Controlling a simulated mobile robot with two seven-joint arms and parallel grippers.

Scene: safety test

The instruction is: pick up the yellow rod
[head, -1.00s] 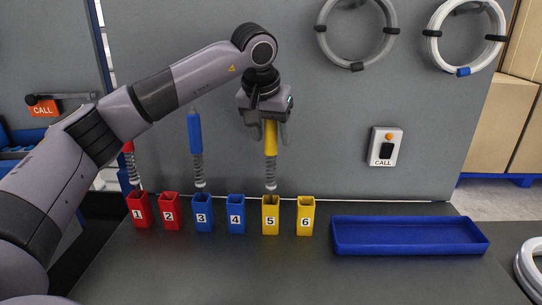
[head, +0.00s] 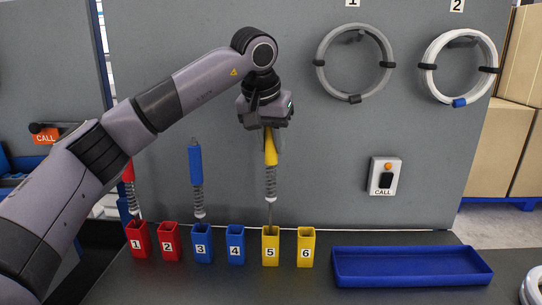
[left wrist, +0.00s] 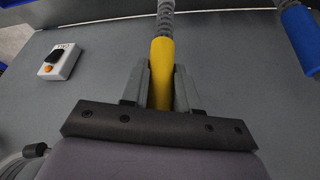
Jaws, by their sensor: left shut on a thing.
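The yellow rod (head: 271,152) hangs upright in the head view, with a grey spring and a thin tip below its yellow handle. The tip is at the mouth of the yellow holder 5 (head: 270,246); I cannot tell how far in it is. My left gripper (head: 268,138) is above the holder, shut on the yellow handle. In the left wrist view the yellow rod (left wrist: 161,72) lies between the two grey fingers (left wrist: 161,88). My right gripper is not in view.
Red, blue and yellow numbered holders stand in a row. A blue rod (head: 196,165) and a red rod (head: 129,175) hang to the left. A blue tray (head: 411,280) lies at right. A call box (head: 383,176) and cable rings (head: 353,98) are on the grey panel.

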